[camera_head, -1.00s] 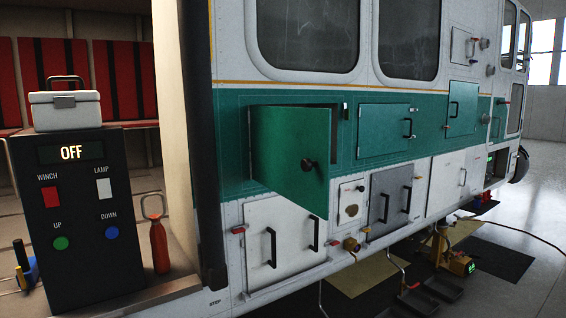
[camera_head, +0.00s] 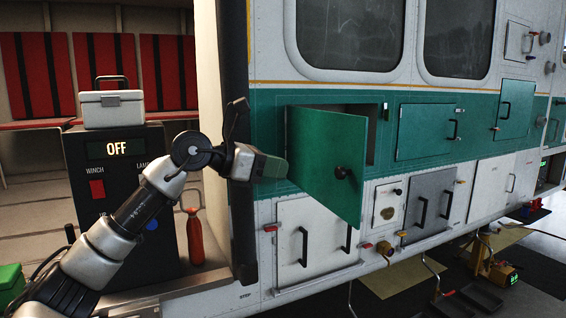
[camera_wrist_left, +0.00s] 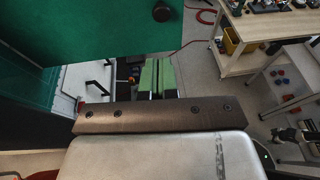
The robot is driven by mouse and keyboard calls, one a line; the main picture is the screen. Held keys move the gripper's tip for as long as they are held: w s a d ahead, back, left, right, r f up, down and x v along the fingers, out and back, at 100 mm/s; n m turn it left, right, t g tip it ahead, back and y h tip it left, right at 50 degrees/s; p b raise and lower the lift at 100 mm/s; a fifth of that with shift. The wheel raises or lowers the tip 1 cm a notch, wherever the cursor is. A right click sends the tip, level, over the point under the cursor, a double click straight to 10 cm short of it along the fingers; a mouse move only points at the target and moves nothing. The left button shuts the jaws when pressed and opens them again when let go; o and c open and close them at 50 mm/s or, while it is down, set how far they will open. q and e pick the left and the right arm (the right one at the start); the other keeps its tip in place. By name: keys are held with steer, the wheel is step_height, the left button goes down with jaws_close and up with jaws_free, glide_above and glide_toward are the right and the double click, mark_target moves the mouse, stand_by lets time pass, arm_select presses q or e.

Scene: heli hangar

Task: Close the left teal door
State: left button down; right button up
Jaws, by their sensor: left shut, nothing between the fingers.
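The left teal door (camera_head: 327,160) stands open, swung out from the side of the helicopter, with a dark round knob (camera_head: 342,172) on its face. A dark gap shows behind its right edge. My left gripper (camera_head: 284,169) is shut and empty, just left of the door at about mid height. I cannot tell whether it touches the door. In the left wrist view the green fingers (camera_wrist_left: 157,76) are together, and the teal door (camera_wrist_left: 90,35) fills the upper left with its knob (camera_wrist_left: 161,13) at the top. My right gripper is not in view.
Another teal door (camera_head: 426,131) to the right lies flat, and a further one (camera_head: 514,109) stands out. White lower doors (camera_head: 318,238) with handles sit below. A control box (camera_head: 118,170) with a white case (camera_head: 108,108) and a red bottle (camera_head: 194,238) stand left.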

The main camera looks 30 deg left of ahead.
mark_target(337, 172)
arm_select(q)
steer(key=p+x, duration=0.1)
steer(key=x, duration=0.2)
steer(key=r+p+x, duration=0.1)
steer(key=p+x, duration=0.1)
steer(key=x, duration=0.2)
steer(key=p+x, duration=0.2)
steer(key=x, duration=0.1)
steer(key=shift+w+d+r, duration=0.15)
steer(key=shift+w+d, duration=0.15)
steer(key=shift+d, duration=0.1)
steer(key=shift+w+d, duration=0.2)
